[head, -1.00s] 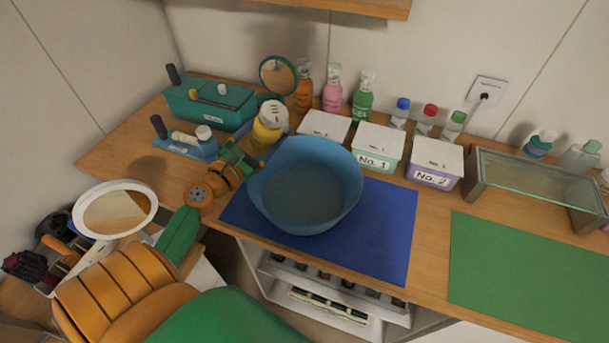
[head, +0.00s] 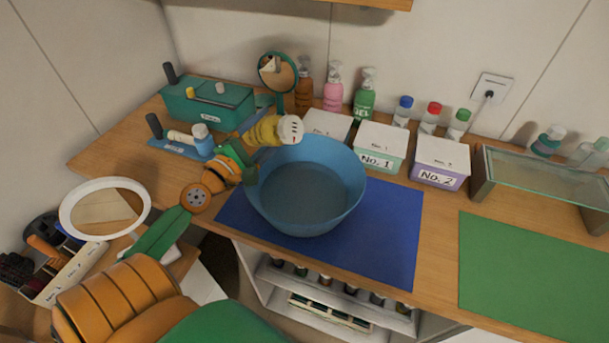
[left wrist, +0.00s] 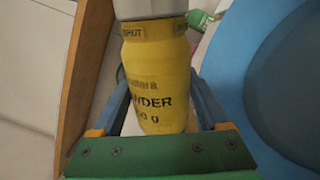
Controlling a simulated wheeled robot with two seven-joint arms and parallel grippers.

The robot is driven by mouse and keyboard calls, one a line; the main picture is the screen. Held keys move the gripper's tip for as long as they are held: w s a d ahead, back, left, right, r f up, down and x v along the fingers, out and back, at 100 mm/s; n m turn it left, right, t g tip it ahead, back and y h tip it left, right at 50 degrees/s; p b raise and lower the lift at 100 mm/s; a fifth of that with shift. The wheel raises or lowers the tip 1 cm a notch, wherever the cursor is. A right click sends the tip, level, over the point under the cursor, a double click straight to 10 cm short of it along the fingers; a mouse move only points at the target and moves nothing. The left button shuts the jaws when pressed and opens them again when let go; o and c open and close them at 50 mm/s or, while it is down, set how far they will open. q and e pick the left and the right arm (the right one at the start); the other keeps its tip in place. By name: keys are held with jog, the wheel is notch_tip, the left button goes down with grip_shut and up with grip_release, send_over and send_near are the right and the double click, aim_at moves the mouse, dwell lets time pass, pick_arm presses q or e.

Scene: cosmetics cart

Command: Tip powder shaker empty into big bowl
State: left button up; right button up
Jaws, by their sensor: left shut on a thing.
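The powder shaker (head: 265,131) is yellow with a white cap. It is tilted well over, its capped end pointing right, above the back left rim of the big blue bowl (head: 312,188). My left gripper (head: 238,152) is shut on the shaker's body. In the left wrist view the shaker (left wrist: 158,85) fills the space between the fingers of the left gripper (left wrist: 160,115), and its label reads in part "POWDER" and "SHUT". The bowl (left wrist: 275,80) shows at the right there. The bowl stands upright on the blue mat and no powder is visible in it. My right gripper is not in view.
The blue mat (head: 390,235) lies under the bowl. Behind it are lidded boxes (head: 380,142), pump bottles (head: 365,95) and a round mirror (head: 278,72). A green case (head: 205,105) and a blue holder (head: 180,146) stand at left. The green mat (head: 530,265) is bare.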

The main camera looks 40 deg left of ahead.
aim_at(278, 133)
pick_arm(q)
jog(key=shift+r+m+p, duration=0.4)
jog(key=shift+r+m, duration=0.2)
jog(key=shift+m, duration=0.4)
jog(key=shift+d+f+m, duration=0.25)
jog(key=shift+d+m, duration=0.6)
jog(key=shift+m, duration=0.05)
jog(key=shift+f, duration=0.1)
jog(key=shift+d+f+m+h, duration=0.1)
jog(key=shift+f+m+h, duration=0.15)
jog(key=shift+m, duration=0.55)
jog(key=shift+d+f+m+b, duration=0.2)
jog(key=shift+d+m+b, duration=0.1)
jog(key=shift+m, duration=0.7)
jog(key=shift+d+r+m+h+p, duration=0.25)
jog(key=shift+r+m+p, duration=0.25)
jog(key=shift+m+p, duration=0.3)
